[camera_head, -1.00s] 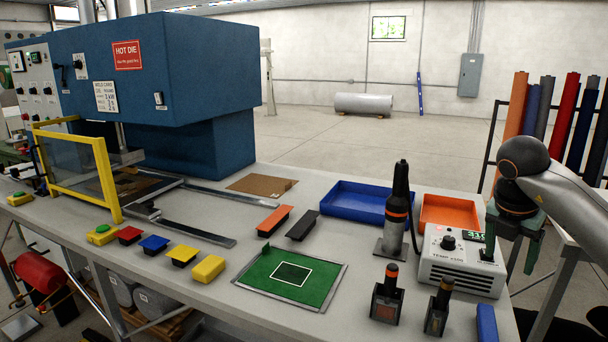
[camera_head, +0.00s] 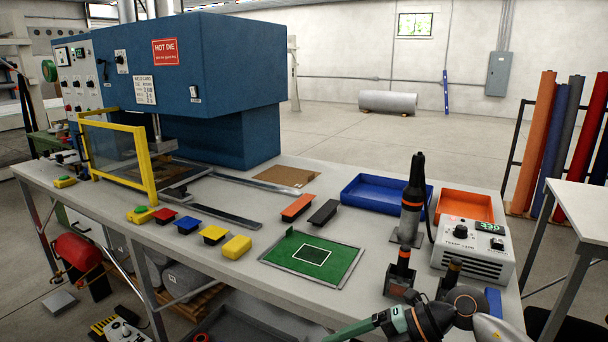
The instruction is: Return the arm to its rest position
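My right arm (camera_head: 490,328) comes in at the bottom right, low and folded, in front of the table's near right edge. My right gripper (camera_head: 352,330) points left at the bottom edge. It is green and partly cut off by the frame, so its fingertips do not show clearly. I see nothing held in the part that shows. My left gripper and arm are out of view.
The table holds a white temperature box (camera_head: 472,248), a black-and-orange welding tool (camera_head: 412,200), a blue tray (camera_head: 385,194), an orange tray (camera_head: 463,207) and a green mat (camera_head: 335,262). A blue press (camera_head: 200,60) stands at the left.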

